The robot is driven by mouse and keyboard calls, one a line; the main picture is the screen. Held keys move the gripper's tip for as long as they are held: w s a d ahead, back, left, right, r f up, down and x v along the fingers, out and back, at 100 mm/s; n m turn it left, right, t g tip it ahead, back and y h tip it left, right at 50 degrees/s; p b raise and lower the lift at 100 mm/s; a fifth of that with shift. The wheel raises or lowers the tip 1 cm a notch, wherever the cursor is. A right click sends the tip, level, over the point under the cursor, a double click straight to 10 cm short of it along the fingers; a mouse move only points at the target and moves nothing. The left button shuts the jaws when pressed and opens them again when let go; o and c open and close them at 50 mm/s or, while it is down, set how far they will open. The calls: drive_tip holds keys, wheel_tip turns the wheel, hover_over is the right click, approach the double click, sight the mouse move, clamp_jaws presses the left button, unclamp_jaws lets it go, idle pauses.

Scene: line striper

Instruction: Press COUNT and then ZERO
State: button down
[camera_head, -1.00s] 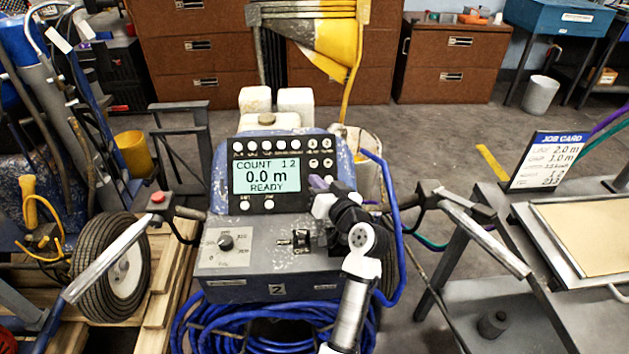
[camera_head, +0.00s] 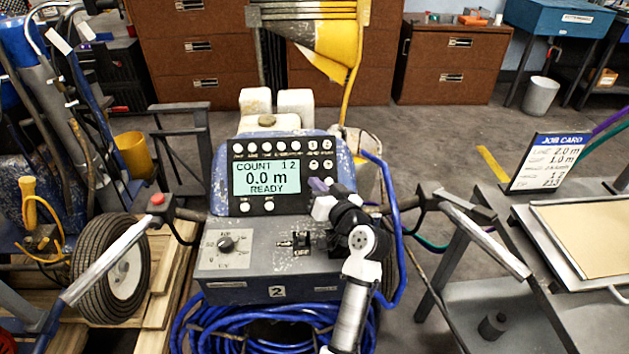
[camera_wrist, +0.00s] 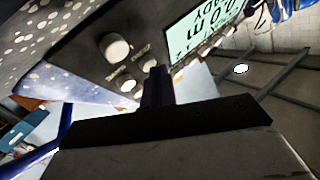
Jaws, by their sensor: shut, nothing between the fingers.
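The control panel (camera_head: 222,160) of the striper faces me in the head view. Its lit display (camera_head: 266,178) reads COUNT 12, 0.0 m, READY. A row of round white buttons (camera_head: 267,147) runs above the display, more sit at its right (camera_head: 313,165), and two lie below it (camera_head: 257,207). Their labels are too small to read, so I cannot tell which are COUNT and ZERO. My gripper (camera_head: 317,185) is shut and empty at the panel's lower right. In the wrist view its fingers (camera_wrist: 157,88) point at the panel near pale buttons (camera_wrist: 116,47); contact is unclear.
Below the panel is a grey box with a dial (camera_head: 226,244) and a toggle (camera_head: 295,240). A coiled blue hose (camera_head: 270,325) hangs beneath. A handlebar (camera_head: 485,238) with a grip reaches right. A job card (camera_head: 543,161) stands on the right bench.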

drive_tip(key=shift+s+r, duration=0.15)
drive_tip(key=shift+s, duration=0.3)
drive_tip(key=shift+s+r+p, duration=0.2)
drive_tip(key=shift+r+p, duration=0.2)
drive_tip(key=shift+r, duration=0.05)
drive_tip(key=s+r+p, duration=0.2)
drive_tip(key=s+r, duration=0.1)
idle(2.4)
